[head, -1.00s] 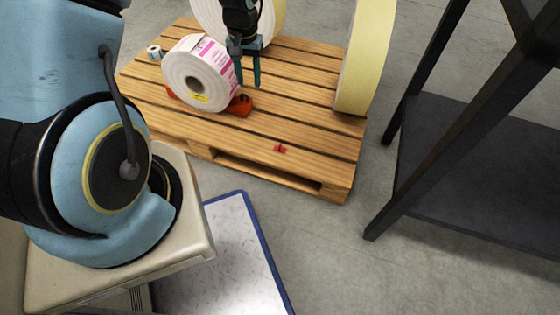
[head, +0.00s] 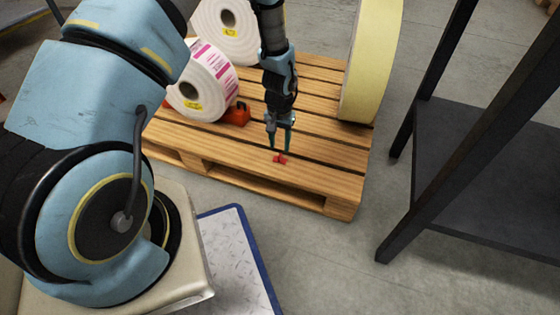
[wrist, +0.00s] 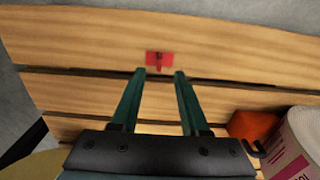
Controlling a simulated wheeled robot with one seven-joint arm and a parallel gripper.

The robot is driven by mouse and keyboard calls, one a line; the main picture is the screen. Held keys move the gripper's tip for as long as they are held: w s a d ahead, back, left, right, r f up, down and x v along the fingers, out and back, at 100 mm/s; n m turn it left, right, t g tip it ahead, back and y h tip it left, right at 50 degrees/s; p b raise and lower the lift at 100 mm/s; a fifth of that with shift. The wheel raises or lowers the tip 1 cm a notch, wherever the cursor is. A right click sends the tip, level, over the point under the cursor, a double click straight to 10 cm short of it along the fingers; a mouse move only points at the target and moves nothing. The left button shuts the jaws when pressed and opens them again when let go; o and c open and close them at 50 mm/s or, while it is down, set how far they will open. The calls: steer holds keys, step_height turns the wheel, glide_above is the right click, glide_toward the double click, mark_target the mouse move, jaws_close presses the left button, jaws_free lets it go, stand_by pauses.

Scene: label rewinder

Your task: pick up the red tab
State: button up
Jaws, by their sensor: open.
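The red tab (head: 280,159) lies on the wooden pallet (head: 310,178), close to its front edge. My gripper (head: 279,150) points down just above the tab. In the wrist view my gripper (wrist: 159,72) has its two fingers apart with nothing between them, and the tab shows just beyond the fingertips, in line with the gap. I cannot tell the exact height of the fingertips over the board.
A label roll (head: 205,82) with pink print leans by an orange-red block (head: 236,114) left of my gripper. A white roll (head: 226,30) stands behind. A big yellowish roll (head: 368,60) stands at the right. A black frame (head: 425,180) stands right of the pallet.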

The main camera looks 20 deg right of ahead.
mark_target(280, 155)
step_height(280, 155, down, 5)
steer(key=b, duration=0.2)
steer(key=shift+b, duration=0.35)
steer(key=shift+c, duration=0.2)
jaws_close()
